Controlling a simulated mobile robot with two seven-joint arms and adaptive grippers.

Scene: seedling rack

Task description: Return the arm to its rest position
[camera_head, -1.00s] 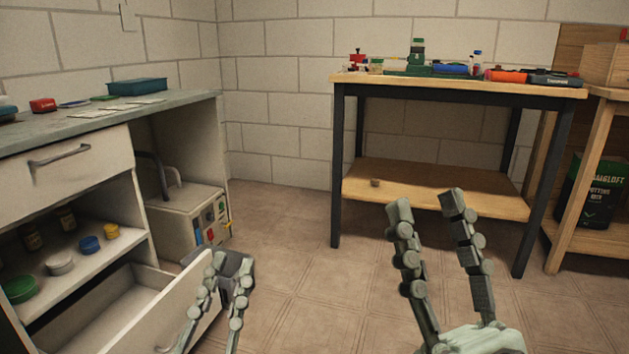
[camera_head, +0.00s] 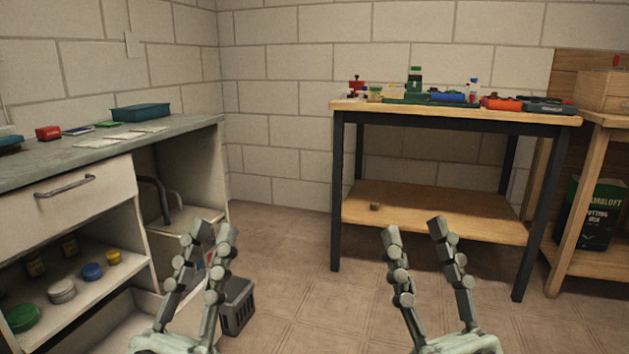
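My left gripper (camera_head: 214,228) is in the lower left of the head view, its two fingers pointing up and apart with nothing between them. It shows in front of the open lower drawer and a dark crate. My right gripper (camera_head: 413,226) is in the lower middle, in front of the wooden table, its fingers also spread and empty. Both grippers are at about the same height and seem clear of the furniture.
At left stands a counter (camera_head: 170,137) with an open lower drawer (camera_head: 110,338). A dark crate (camera_head: 237,308) is on the floor beside it. A wooden table (camera_head: 450,114) with tools stands at back right, beside a wooden shelf unit (camera_head: 606,120). The floor between is open.

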